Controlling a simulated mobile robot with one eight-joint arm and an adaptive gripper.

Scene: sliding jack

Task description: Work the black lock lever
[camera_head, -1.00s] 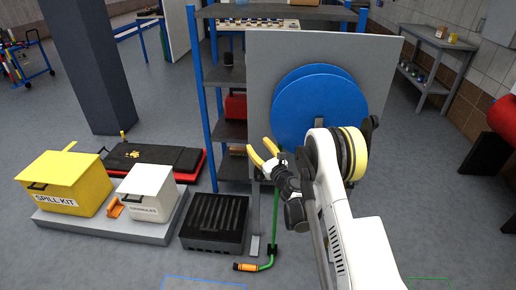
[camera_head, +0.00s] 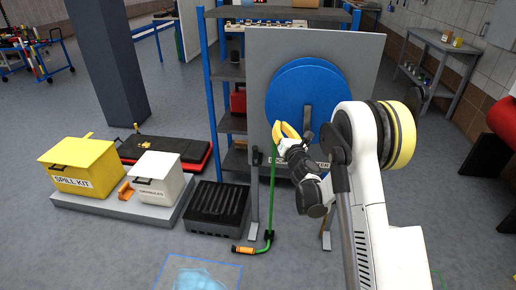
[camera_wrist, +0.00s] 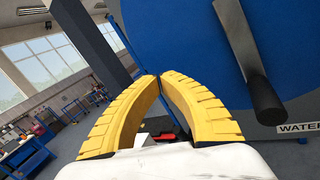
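A blue reel disc (camera_head: 290,85) is mounted on an upright grey panel (camera_head: 262,50). A grey bar (camera_head: 307,117) on its face ends in a black cylindrical grip, which shows close up in the wrist view (camera_wrist: 266,98). A small black part (camera_head: 257,156) sits at the panel's lower left; I cannot tell whether it is the lock lever. My gripper (camera_head: 285,130) is in front of the disc's lower left edge. In the wrist view its yellow fingertips (camera_wrist: 159,76) meet with nothing between them. The grip is right of the fingers, apart from them.
A green hose (camera_head: 271,200) hangs to the floor and ends in an orange and black nozzle (camera_head: 243,249). A black slatted box (camera_head: 217,208), yellow spill kit (camera_head: 80,170) and white granules box (camera_head: 156,178) stand to the left. A partly hidden label (camera_wrist: 300,128) is below the grip.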

